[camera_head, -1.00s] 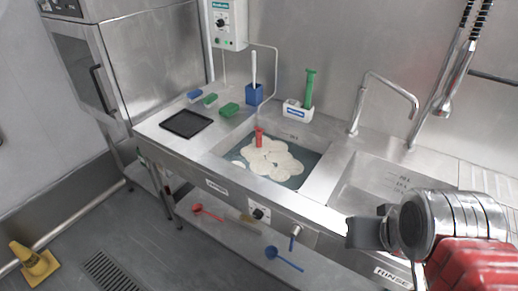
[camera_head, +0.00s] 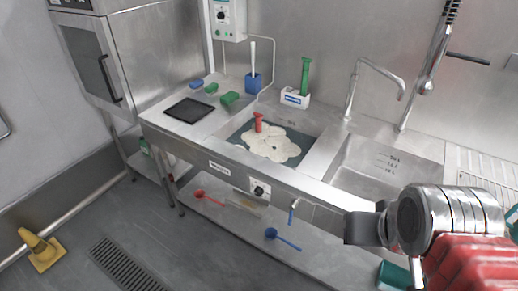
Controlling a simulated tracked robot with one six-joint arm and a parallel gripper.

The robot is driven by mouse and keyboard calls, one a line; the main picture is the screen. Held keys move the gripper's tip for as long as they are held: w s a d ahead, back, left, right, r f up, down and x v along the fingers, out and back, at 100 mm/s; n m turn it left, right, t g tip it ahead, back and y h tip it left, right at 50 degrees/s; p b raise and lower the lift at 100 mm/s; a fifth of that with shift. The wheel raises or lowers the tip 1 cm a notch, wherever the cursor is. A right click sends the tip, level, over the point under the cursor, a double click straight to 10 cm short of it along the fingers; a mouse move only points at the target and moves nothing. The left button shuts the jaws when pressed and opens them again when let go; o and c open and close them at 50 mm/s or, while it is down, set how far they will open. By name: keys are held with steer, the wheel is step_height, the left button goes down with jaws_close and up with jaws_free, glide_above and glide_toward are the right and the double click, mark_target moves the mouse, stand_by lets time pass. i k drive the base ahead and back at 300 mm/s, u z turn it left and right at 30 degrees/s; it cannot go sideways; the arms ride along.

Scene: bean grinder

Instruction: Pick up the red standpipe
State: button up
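The red standpipe (camera_head: 258,123) stands upright in the left sink basin (camera_head: 232,128), its top showing above the water and pale foam (camera_head: 272,146); its lower part is hidden. My gripper (camera_head: 362,226) is at the lower right, in front of the right basin and well away from the standpipe. Its dark jaw parts point left. I cannot make out a gap between the fingers, and nothing is visibly held.
A black tray (camera_head: 188,110), sponges (camera_head: 229,99), a blue holder with a brush (camera_head: 253,81) and a white holder with a green tool (camera_head: 296,98) line the counter. A tap (camera_head: 352,88) rises behind the basins. Ladles (camera_head: 283,238) lie on the lower shelf.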

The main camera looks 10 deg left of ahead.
mark_target(258, 117)
steer(key=k, duration=1)
steer(key=u, duration=0.25)
steer(key=i, duration=0.45)
steer(key=u, duration=0.85)
steer(key=i, duration=0.6)
steer(key=u, duration=0.35)
steer(key=i, duration=1.8)
steer(key=z, duration=0.65)
